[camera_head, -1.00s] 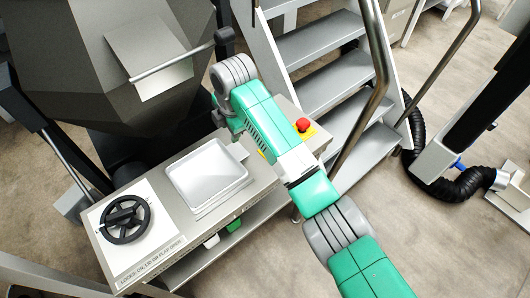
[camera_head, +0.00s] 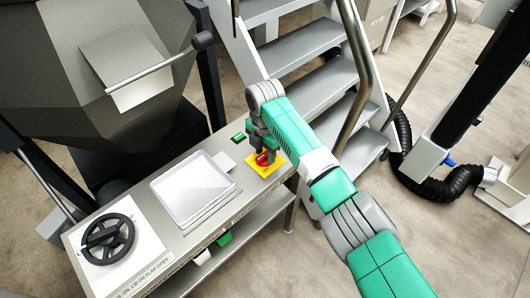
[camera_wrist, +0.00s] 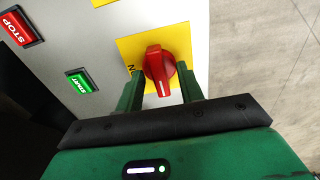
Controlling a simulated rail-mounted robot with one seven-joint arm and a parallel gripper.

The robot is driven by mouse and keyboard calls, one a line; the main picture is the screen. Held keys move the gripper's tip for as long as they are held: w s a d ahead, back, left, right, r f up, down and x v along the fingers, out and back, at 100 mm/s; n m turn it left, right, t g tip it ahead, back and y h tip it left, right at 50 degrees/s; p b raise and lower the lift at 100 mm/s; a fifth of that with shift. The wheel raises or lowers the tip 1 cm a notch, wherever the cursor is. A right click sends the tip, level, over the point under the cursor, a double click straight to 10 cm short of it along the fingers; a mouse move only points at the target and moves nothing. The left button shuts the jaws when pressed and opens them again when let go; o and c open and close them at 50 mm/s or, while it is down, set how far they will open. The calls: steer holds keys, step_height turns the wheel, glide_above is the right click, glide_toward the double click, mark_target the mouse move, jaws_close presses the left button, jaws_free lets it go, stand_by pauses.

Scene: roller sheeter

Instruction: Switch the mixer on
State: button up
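The mixer (camera_head: 70,95) is the large dark grey vessel at the upper left of the head view. A red rotary knob (camera_wrist: 158,68) sits on a yellow plate (camera_wrist: 180,38) on the metal panel. In the head view the knob (camera_head: 263,158) is partly covered by my gripper (camera_head: 262,150). In the wrist view my gripper (camera_wrist: 161,90) is open, with one green finger on each side of the knob's lower part. I cannot tell whether they touch it. A green START button (camera_wrist: 78,82) and a red STOP button (camera_wrist: 20,26) are to the left.
A white tray (camera_head: 193,188) and a black handwheel (camera_head: 107,238) are on the same bench, left of the knob. Metal stairs (camera_head: 300,46) with a handrail (camera_head: 360,75) stand close behind and right of my arm. Open floor (camera_head: 440,240) lies to the right.

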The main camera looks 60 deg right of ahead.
jaws_close()
steer(key=shift+r, duration=0.1)
